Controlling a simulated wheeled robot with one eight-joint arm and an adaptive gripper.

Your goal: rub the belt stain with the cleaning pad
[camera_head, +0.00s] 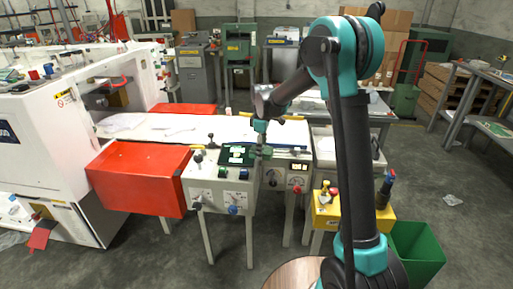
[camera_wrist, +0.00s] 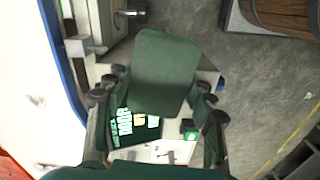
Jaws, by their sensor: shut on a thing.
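In the wrist view my gripper (camera_wrist: 158,104) is shut on the dark green cleaning pad (camera_wrist: 166,62), which sticks out beyond the fingers. The white belt also shows at the left of the wrist view (camera_wrist: 22,85), beside a blue edge. I cannot make out the belt stain in either view. I cannot tell whether the pad touches anything.
A control panel with a dark screen (camera_head: 238,155) and several knobs stands at the belt's near side. A red box (camera_head: 138,175) juts out left of it. A yellow button box (camera_head: 338,210) and a green bin (camera_head: 417,250) are at the right. White flat shapes lie on the belt's left part.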

